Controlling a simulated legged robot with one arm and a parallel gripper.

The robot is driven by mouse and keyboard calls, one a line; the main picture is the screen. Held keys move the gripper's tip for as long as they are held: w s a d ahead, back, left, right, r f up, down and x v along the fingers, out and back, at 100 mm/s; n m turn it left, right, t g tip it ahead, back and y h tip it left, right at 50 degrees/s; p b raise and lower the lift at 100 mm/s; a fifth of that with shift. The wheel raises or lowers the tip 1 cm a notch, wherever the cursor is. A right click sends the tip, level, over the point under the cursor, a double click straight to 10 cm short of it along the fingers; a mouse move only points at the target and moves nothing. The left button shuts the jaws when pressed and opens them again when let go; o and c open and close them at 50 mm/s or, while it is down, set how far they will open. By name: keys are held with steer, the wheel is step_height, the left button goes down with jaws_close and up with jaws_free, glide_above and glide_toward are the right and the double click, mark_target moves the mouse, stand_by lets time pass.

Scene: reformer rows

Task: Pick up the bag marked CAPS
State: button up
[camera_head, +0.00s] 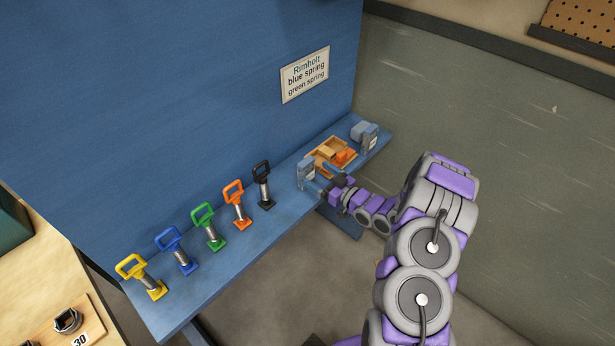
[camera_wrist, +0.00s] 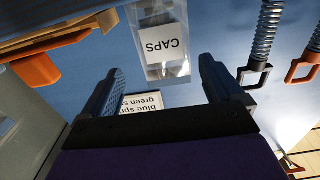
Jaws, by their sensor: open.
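The bag marked CAPS (camera_wrist: 160,45) is clear with a white label, which reads upside down in the wrist view. In the head view a small pale bag (camera_head: 306,168) stands on the blue shelf between the black-handled spring and the wooden tray; its label is too small to read there. My gripper (camera_head: 322,179) is beside this bag, at its right. In the wrist view my gripper (camera_wrist: 160,66) is open, with one finger on each side of the picture and the CAPS bag in line with the gap. Whether the fingertips reach around the bag is unclear.
Springs with yellow, blue, green, orange and black (camera_head: 262,170) handles stand along the blue shelf (camera_head: 225,255). A wooden tray (camera_head: 322,157) with an orange piece lies right of the bag. More pale bags (camera_head: 368,138) stand at the shelf's far end. A sign (camera_head: 305,75) hangs on the blue panel.

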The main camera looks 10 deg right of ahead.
mark_target(311, 173)
steer(key=shift+w+a+f, duration=0.25)
steer(key=shift+w+a, duration=0.05)
steer(key=w+a, duration=0.1)
steer(key=a, duration=0.1)
steer(key=w+a+b, duration=0.1)
steer(key=w, duration=0.1)
steer(key=shift+w+a+f+b, duration=0.1)
steer(key=shift+a+f+b, duration=0.1)
steer(key=shift+a+b, duration=0.15)
steer(key=shift+d, duration=0.6)
steer(key=c, duration=0.3)
steer(key=shift+a, duration=0.45)
steer(key=c, duration=0.8)
steer(key=shift+d, duration=0.15)
steer(key=shift+c, duration=0.2)
steer(key=shift+d+r, duration=0.1)
steer(key=shift+d, duration=0.05)
